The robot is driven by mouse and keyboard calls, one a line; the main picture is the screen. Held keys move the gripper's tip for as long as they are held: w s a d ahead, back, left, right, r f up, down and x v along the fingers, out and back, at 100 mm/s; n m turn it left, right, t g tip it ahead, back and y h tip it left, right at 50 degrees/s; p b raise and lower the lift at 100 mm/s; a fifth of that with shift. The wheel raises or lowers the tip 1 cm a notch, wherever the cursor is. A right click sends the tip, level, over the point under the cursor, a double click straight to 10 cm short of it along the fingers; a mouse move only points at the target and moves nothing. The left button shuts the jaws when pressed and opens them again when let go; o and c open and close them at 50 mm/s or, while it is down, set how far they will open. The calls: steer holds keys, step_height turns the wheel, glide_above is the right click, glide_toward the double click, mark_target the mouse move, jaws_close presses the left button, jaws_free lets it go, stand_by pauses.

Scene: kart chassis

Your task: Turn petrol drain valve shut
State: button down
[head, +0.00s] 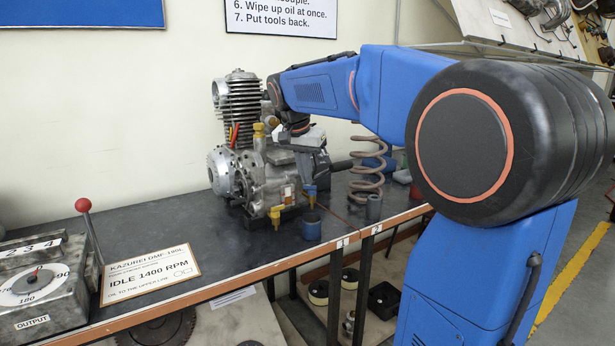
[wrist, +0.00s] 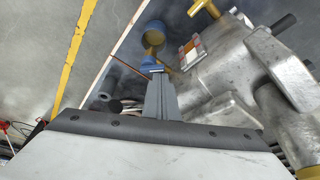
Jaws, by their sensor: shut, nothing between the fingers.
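A small valve with a blue handle (head: 310,189) and brass-coloured body sits low at the engine's front. A blue cup (head: 311,228) stands on the bench below it. A second, yellow valve (head: 277,213) is to its left; no readable label tells which is the petrol drain. In the wrist view the blue handle (wrist: 150,67) lies just at the tips of my gripper (wrist: 157,74), and the yellow valve (wrist: 205,8) is at the top. My gripper (head: 322,182) points down beside the blue handle, shut and empty. I cannot tell whether it touches the handle.
The finned engine (head: 243,112) stands right behind the valves. A coil spring (head: 367,165) and a small grey-blue cup (head: 374,207) stand to the right. An idle-speed sign (head: 150,268) and a gauge box (head: 38,285) are at the left. The bench's middle left is clear.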

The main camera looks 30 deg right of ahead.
steer(key=n, duration=0.2)
steer(key=n+y, duration=0.1)
steer(key=n, duration=0.1)
steer(key=n+t, duration=0.1)
steer(key=shift+s+a+n, duration=0.35)
steer(key=shift+a+n, duration=0.05)
steer(key=shift+a, duration=0.1)
steer(key=shift+s+a+f, duration=0.1)
steer(key=shift+s, duration=0.15)
stand_by(0.5)
steer(key=shift+a, duration=0.1)
steer(key=d+v, duration=0.1)
steer(key=v, duration=0.9)
steer(key=s+a+f+n+y, duration=0.1)
steer(key=s+a+f, duration=0.4)
steer(key=s+f, duration=0.8)
steer(key=s+a+f+n+t+y, duration=0.1)
steer(key=s+a+f+n, duration=0.3)
steer(key=s+f, duration=1)
steer(key=shift+s+a+f+t, duration=0.3)
steer(key=shift+a+f, duration=0.1)
steer(key=shift+a, duration=0.35)
